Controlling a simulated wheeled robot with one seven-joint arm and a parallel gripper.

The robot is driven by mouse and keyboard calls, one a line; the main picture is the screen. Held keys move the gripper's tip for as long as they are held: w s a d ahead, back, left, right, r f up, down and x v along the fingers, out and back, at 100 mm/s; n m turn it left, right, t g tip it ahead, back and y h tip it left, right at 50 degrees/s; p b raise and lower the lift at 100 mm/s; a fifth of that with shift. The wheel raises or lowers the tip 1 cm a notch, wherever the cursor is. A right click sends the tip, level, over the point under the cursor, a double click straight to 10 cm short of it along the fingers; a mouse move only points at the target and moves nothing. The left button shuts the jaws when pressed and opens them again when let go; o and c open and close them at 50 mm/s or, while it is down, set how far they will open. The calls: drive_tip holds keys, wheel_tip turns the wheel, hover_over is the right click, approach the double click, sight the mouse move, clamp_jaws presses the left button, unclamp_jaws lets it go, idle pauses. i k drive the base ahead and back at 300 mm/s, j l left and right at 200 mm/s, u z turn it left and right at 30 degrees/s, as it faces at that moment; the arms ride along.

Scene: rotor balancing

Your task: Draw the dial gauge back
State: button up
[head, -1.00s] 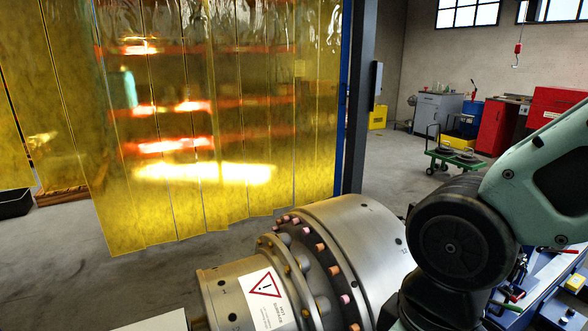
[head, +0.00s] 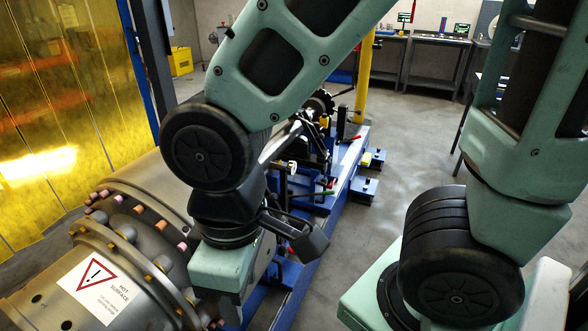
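The blue balancing stand (head: 345,165) runs back from the centre of the head view, partly hidden behind my arm. Small fittings sit on it, with red, green and yellow parts and a dark toothed disc (head: 320,102). I cannot make out the dial gauge for certain among them. My gripper (head: 231,308) points down below the pale green wrist, beside the big metal casing and in front of the stand. Its fingertips are mostly hidden, so I cannot tell whether it is open or holds anything.
A large bolted metal casing (head: 155,205) with a hot-surface label (head: 100,288) fills the lower left. A yellow strip curtain (head: 60,110) hangs behind it. A yellow post (head: 363,80) and grey benches (head: 435,60) stand at the back. Open floor (head: 420,135) lies right of the stand.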

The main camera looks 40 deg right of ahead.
sight(292, 167)
drive_tip(key=i+l, duration=0.1)
drive_tip(key=l, duration=0.8)
drive_tip(key=i+l+u, duration=0.1)
drive_tip(key=l, duration=0.3)
